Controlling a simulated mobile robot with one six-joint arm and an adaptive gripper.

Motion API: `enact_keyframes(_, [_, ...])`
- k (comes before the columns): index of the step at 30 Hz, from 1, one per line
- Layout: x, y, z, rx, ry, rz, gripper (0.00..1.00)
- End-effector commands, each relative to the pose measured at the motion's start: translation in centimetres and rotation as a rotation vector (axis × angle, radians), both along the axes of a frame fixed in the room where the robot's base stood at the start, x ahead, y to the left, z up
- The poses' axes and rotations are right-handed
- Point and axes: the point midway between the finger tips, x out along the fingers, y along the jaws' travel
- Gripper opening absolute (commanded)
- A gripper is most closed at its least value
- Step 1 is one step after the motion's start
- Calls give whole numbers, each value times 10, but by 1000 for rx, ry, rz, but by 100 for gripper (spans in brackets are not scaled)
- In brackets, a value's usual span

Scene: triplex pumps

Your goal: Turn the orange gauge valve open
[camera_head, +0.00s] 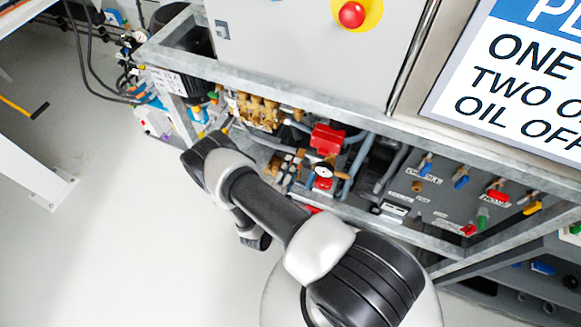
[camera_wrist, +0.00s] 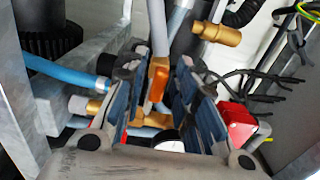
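The orange gauge valve handle (camera_wrist: 158,84) shows in the wrist view, upright on a brass-coloured fitting (camera_wrist: 158,120). My gripper (camera_wrist: 168,78) is open, with one blue-padded finger on each side of the handle. The handle is nearer the left finger, and I cannot tell whether they touch. A round white gauge face (camera_wrist: 168,141) sits just below, partly hidden by my gripper.
In the wrist view a red block (camera_wrist: 236,124) lies close right of my gripper, and a blue hose (camera_wrist: 68,72) lies left. The head view shows a metal frame rail (camera_head: 300,97) above, a red part (camera_head: 327,138), another gauge (camera_head: 323,170) and a valve panel (camera_head: 440,190) right.

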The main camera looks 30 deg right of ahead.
Motion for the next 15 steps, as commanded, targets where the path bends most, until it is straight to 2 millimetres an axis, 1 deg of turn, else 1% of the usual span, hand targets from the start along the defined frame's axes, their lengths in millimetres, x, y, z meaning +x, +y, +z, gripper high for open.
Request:
enact_keyframes(11, [0, 2, 0, 0, -2, 2, 32])
enact_keyframes(15, [-7, 13, 0, 1, -2, 6, 32])
